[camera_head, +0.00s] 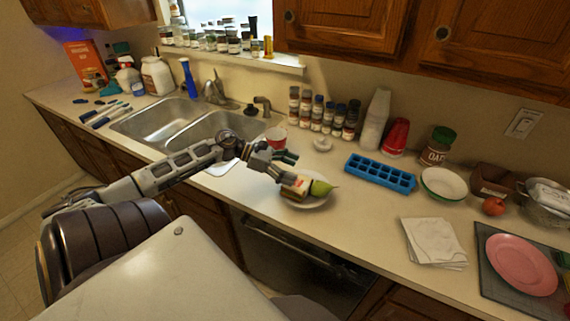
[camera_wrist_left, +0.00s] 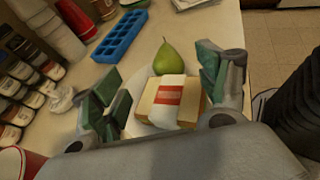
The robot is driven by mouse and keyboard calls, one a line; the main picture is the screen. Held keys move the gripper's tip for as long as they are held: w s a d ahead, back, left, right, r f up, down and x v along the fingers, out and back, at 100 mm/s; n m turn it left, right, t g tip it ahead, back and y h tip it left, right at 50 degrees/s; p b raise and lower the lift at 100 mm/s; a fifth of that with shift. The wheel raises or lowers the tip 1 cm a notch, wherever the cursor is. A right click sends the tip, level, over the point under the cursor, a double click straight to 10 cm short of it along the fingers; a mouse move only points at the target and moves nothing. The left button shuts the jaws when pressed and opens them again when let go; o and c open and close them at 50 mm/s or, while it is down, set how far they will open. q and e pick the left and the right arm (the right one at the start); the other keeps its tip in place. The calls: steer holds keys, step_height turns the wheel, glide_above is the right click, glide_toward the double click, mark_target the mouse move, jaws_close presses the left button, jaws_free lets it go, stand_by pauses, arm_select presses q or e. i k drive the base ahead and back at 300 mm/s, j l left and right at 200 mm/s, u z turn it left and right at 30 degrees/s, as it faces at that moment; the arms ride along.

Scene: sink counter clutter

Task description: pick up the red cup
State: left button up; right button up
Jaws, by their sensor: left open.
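A small red and white cup (camera_head: 276,137) stands behind my left gripper at the sink's right end, partly hidden by it. A red rim at the lower left of the left wrist view (camera_wrist_left: 18,162) appears to be this cup, cut off by the frame. My right gripper is not in view.
A plate (camera_head: 314,203) holds a wrapped sandwich (camera_head: 296,185) and a green pear (camera_head: 321,188), close to my left gripper. Spice jars (camera_head: 325,117) line the wall behind. A blue ice tray (camera_head: 380,173) lies to the right.

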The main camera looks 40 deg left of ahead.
mark_target(276, 137)
steer(key=u, duration=1.45)
